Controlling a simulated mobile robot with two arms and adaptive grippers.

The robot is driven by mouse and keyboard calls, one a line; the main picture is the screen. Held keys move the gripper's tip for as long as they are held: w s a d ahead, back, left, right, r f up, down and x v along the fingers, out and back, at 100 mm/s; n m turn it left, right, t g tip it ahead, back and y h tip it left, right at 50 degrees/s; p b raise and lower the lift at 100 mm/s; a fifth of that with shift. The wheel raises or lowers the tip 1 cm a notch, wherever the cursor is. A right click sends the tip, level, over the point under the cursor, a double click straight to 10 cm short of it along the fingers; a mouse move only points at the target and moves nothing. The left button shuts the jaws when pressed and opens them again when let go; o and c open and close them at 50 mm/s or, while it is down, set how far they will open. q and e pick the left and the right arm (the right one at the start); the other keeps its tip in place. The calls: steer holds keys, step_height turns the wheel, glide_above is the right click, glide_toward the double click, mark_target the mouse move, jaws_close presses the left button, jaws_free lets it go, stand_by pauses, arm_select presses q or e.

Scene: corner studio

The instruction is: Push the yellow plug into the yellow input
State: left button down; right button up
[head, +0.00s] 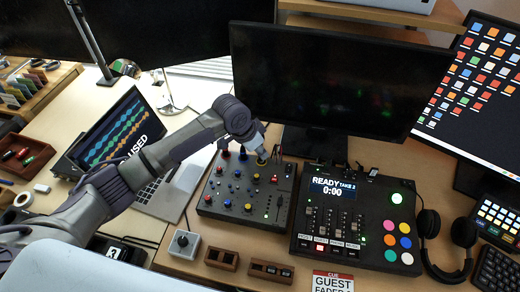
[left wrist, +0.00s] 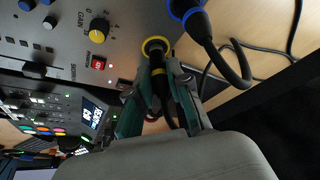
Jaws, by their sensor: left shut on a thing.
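The yellow input (left wrist: 156,43) is a yellow-ringed socket on the grey audio mixer (head: 236,208). In the left wrist view the yellow plug (left wrist: 158,80), a black cylinder with a yellow band, stands between the fingers of my left gripper (left wrist: 157,92). My left gripper is shut on it. The plug's front end lies at the yellow ring; I cannot tell how deep it sits. In the head view the left gripper (head: 262,152) is over the mixer's back edge and hides most of the plug. My right gripper is in neither view.
A blue-ringed plug (left wrist: 198,25) with a black cable stands close beside the yellow input. A control deck (head: 348,240) with coloured buttons is right of the mixer. A monitor (head: 335,85) stands behind, and a laptop (head: 122,140) is to the left.

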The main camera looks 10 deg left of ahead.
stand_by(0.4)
arm_select(q)
steer(key=shift+r+p, duration=0.1)
steer(key=shift+p, duration=0.4)
stand_by(0.5)
steer(key=shift+p, duration=0.45)
steer(key=shift+f, duration=0.65)
steer(key=c, duration=1)
jaws_free()
steer(key=shift+r, duration=0.1)
steer(key=v, duration=1.1)
steer(key=shift+r, duration=0.35)
